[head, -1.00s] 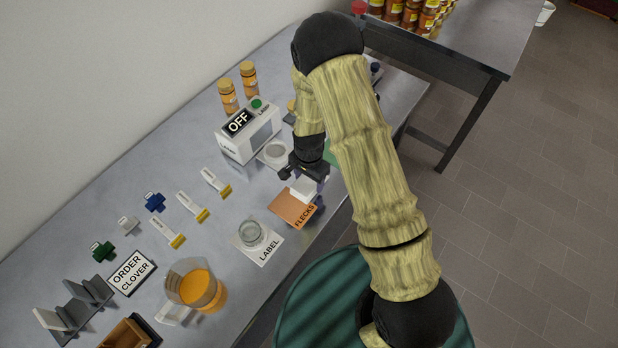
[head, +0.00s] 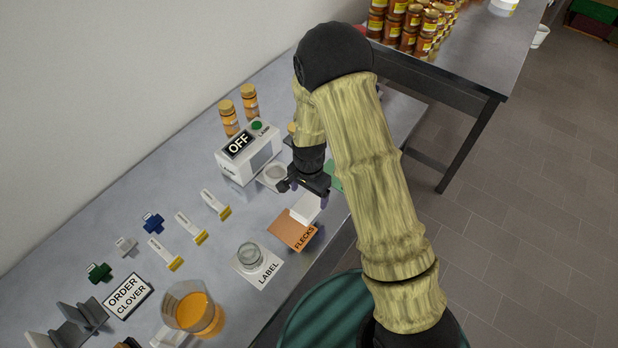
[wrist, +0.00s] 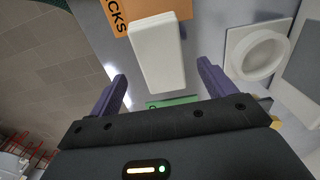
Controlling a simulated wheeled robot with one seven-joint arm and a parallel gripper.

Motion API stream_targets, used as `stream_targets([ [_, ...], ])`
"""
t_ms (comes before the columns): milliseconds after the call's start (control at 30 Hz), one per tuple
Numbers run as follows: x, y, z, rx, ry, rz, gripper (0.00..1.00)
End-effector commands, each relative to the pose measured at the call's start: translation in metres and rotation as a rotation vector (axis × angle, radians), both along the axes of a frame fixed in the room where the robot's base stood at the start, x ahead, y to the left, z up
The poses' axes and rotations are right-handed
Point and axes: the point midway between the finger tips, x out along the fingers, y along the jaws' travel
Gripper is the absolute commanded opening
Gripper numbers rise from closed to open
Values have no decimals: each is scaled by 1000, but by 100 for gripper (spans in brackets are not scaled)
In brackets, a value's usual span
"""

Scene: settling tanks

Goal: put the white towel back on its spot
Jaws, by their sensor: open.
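The white towel shows in the wrist view (wrist: 157,50) as a folded, pale oblong. It lies at the edge of the orange FLECKS card (wrist: 118,14), partly over it. In the head view the towel (head: 306,209) is just below my gripper, at the back corner of the FLECKS card (head: 290,232). My gripper (head: 304,192) is open and empty. In the wrist view its two purple fingers (wrist: 162,74) stand wide apart, with the towel seen between and beyond them, apart from both. A green patch (wrist: 172,102) shows near the gripper body; most of it is hidden.
A lamp box (head: 248,155) reading OFF stands left of my gripper, with a white round dish (head: 274,173) beside it. An amber jug (head: 194,309) and several tagged tools (head: 191,228) lie nearer.

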Motion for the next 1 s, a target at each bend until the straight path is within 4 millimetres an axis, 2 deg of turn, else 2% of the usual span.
stream_targets([
  [500,1,0,73,1,-3,1,83],
  [667,0,0,82,0,-1,0,83],
  [1000,0,0,82,0,0,0,83],
])
